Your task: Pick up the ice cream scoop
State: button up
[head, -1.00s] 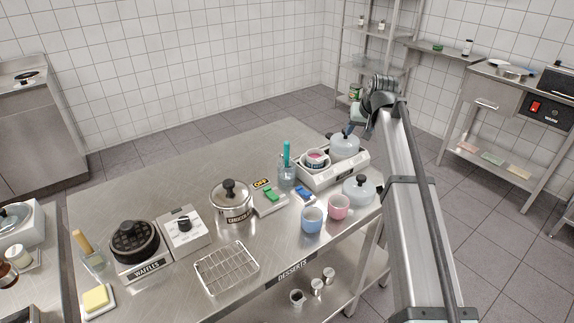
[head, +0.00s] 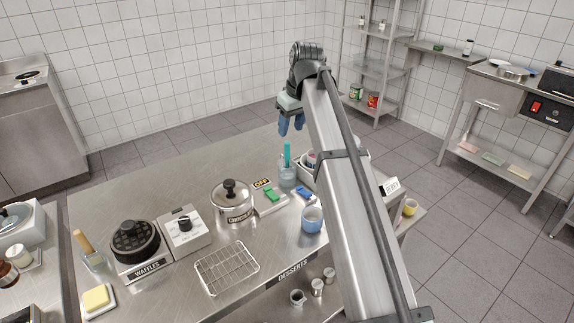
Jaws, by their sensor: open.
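A teal handle, seemingly of the ice cream scoop (head: 287,153), stands upright in a clear container (head: 287,176) on the steel table. The scoop's lower end is hard to make out inside the container. My gripper (head: 291,128) is open and empty, with blue fingers pointing down. In the head view it shows just above the top of the teal handle, apart from it; the exact depth between them is hard to judge.
A steel pot (head: 232,203), a green-and-grey item (head: 271,195), a blue item (head: 304,193) and a blue mug (head: 312,219) stand near the container. My arm covers much of the white unit (head: 305,172) at right. The table's far left part is clear.

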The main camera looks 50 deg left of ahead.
aim_at(287, 142)
jog(key=x, duration=0.9)
jog(key=shift+f, duration=0.15)
grip_shut()
